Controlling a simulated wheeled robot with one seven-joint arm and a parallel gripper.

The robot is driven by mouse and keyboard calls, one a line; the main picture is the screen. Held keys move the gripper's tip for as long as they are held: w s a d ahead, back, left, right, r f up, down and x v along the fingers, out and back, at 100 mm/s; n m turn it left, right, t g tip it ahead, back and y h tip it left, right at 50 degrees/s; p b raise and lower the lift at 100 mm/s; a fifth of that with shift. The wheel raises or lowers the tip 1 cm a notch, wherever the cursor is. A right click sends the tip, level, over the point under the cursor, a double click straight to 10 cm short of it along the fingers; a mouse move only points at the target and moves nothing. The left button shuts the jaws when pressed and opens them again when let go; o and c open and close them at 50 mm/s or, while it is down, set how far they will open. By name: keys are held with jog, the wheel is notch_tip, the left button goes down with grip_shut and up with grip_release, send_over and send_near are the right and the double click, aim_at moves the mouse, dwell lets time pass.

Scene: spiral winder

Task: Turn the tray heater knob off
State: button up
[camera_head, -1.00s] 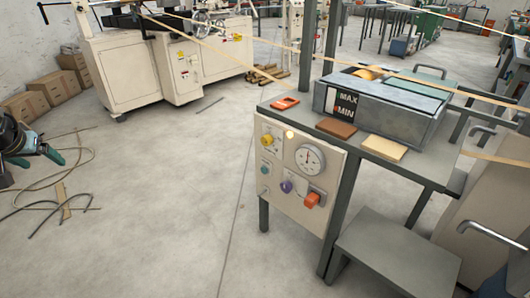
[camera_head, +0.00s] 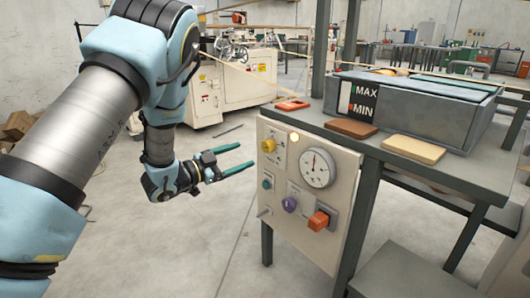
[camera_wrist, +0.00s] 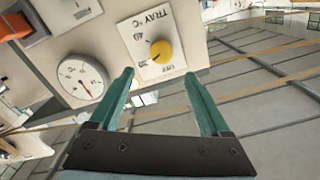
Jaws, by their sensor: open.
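The tray heater knob is the yellow knob (camera_head: 268,146) at the upper left of the cream control panel (camera_head: 332,245). In the wrist view the yellow knob (camera_wrist: 161,51) sits on a white plate marked "TRAY °C", "40" and "OFF", seen upside down. I cannot tell its exact pointer setting. My gripper (camera_head: 245,157) is open and empty, left of the panel, with its two green fingers pointing toward it. In the wrist view my gripper's fingertips (camera_wrist: 159,77) frame the space just below the knob, apparently apart from it.
The metal tray (camera_head: 430,110) stands on the table above. The floor left of the panel is clear.

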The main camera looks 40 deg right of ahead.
aim_at(265, 146)
jog(key=d, duration=0.9)
jog(key=shift+s+b, duration=0.2)
jog(key=shift+b, duration=0.1)
grip_shut()
